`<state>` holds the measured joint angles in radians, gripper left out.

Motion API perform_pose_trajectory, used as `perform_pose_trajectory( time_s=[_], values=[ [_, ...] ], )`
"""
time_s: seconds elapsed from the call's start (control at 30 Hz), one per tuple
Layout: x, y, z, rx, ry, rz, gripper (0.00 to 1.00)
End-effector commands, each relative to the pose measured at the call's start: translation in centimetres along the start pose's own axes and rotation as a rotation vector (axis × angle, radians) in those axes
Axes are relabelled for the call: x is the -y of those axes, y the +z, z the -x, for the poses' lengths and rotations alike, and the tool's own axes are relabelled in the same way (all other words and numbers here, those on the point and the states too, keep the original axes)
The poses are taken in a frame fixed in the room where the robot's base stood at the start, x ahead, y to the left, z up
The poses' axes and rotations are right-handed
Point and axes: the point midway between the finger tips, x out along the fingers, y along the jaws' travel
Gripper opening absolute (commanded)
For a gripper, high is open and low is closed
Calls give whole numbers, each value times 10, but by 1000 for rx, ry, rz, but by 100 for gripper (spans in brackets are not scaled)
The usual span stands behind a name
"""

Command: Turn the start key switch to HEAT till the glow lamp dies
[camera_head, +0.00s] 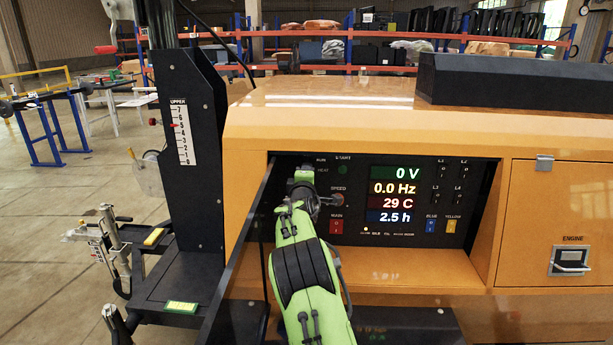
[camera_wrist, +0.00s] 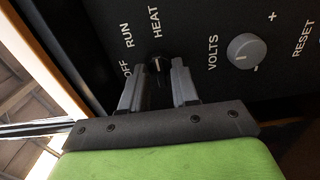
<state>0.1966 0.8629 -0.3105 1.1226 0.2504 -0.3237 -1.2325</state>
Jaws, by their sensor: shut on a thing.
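The start key switch (camera_wrist: 157,66) is a small dark knob with a pale mark, beside the OFF, RUN and HEAT labels in the wrist view. The mark points roughly toward HEAT; its exact setting is hard to tell. My gripper (camera_wrist: 159,78) has a grey finger on each side of the switch and is shut on it. In the head view my gripper (camera_head: 304,180) is at the panel's upper left and hides the switch. The glow lamp (camera_head: 367,229), at the left of the small lamp row under the displays, looks lit.
The display (camera_head: 391,195) reads 0 V, 0.0 Hz, 29 C and 2.5 h. A grey VOLTS knob (camera_wrist: 246,50) is right of my gripper. A red MAIN switch (camera_head: 336,226) is below. A dark open panel door (camera_head: 240,260) stands close left of my arm.

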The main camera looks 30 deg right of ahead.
Motion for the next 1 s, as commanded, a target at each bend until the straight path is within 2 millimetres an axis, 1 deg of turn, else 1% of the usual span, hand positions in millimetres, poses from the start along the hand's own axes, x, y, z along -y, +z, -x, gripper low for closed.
perform_pose_trajectory(
  time_s=[0.13,0.17,0.2,0.47,0.57,0.67,0.77,0.97,1.0],
  values=[
    [2,0,0,1,-4,0,0],
    [2,0,0,1,-4,0,33],
    [2,0,0,1,-4,0,36],
    [1,0,1,1,-2,1,36],
    [1,0,7,0,-3,1,36],
    [1,-1,22,0,-2,0,36],
    [1,-1,43,0,-3,1,36],
    [0,-1,91,-2,-3,-1,36],
    [0,-1,102,-2,-3,-1,36]
  ],
)
